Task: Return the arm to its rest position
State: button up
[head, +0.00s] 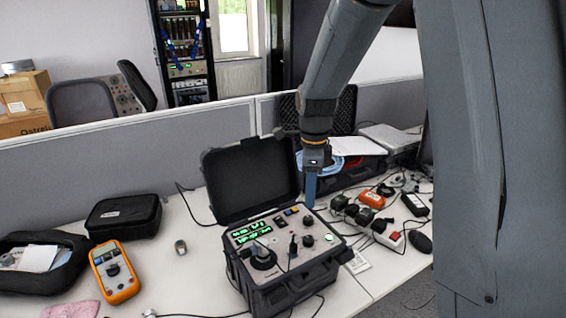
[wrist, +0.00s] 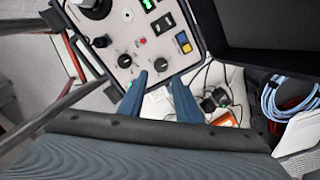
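My gripper (head: 310,198) hangs from my arm, pointing down above the back right of the open black calibrator case (head: 293,285), beside its raised lid. In the wrist view its two blue fingers (wrist: 159,82) stand apart with nothing between them. The case's pale control panel (wrist: 130,38) lies just beyond the fingers, with black knobs, a red button and a blue-yellow switch. In the head view the panel shows lit green displays (head: 251,232). I cannot tell the exact height of the fingertips above the panel.
An orange multimeter (head: 115,272), an open black pouch (head: 40,285) and a closed black case (head: 124,217) are on the left. Power strips with plugs (head: 380,232) and cables crowd the right. A grey partition (head: 100,160) runs behind the white desk.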

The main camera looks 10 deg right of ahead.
jog(key=s+f+n+t+b, duration=0.1)
jog(key=s+f+n+b, duration=0.1)
jog(key=s+n, duration=1.5)
jog(key=n, duration=0.4)
jog(key=shift+f+n, duration=0.2)
jog(key=shift+n, duration=0.1)
